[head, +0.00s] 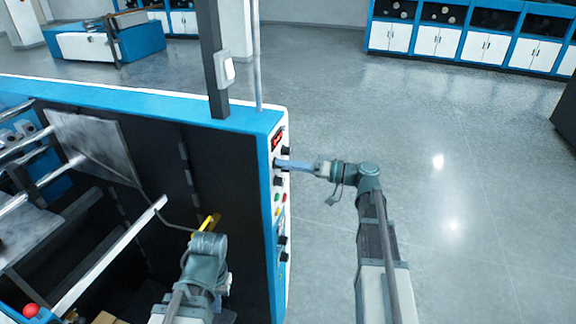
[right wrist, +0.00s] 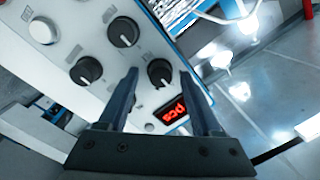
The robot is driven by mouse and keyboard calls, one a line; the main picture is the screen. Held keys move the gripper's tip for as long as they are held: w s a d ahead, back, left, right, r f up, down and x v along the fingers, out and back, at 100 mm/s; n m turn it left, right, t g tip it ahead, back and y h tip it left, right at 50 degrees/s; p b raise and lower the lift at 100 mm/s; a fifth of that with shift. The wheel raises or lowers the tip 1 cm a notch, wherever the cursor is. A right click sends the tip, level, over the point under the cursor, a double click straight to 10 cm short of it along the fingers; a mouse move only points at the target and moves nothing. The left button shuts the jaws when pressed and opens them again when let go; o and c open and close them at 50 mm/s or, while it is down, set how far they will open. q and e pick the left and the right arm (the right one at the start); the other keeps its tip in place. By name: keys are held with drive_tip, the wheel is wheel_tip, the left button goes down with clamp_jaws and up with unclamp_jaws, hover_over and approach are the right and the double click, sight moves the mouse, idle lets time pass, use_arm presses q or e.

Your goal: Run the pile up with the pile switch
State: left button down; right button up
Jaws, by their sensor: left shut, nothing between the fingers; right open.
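The control panel (head: 281,185) is on the narrow end of the blue machine, with black knobs, small coloured buttons and a red display (head: 278,138). I cannot tell which control is the pile switch. My right gripper (head: 282,164) is at the upper knobs. In the right wrist view its open fingers (right wrist: 160,78) straddle a black knob (right wrist: 160,72) beside the red display (right wrist: 172,109); I cannot tell if they touch it. Two more black knobs (right wrist: 123,31) (right wrist: 86,70) lie to its left. My left gripper (head: 208,228) is shut and empty in front of the dark machine side, by a yellow piece (head: 210,220).
A dark post (head: 211,60) with a white switch box (head: 225,67) rises from the machine top. A metal plate (head: 95,148) and rails stand at the left. A red button (head: 31,310) is at bottom left. Open grey floor (head: 440,200) lies to the right.

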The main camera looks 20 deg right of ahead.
clamp_jaws()
idle(0.3)
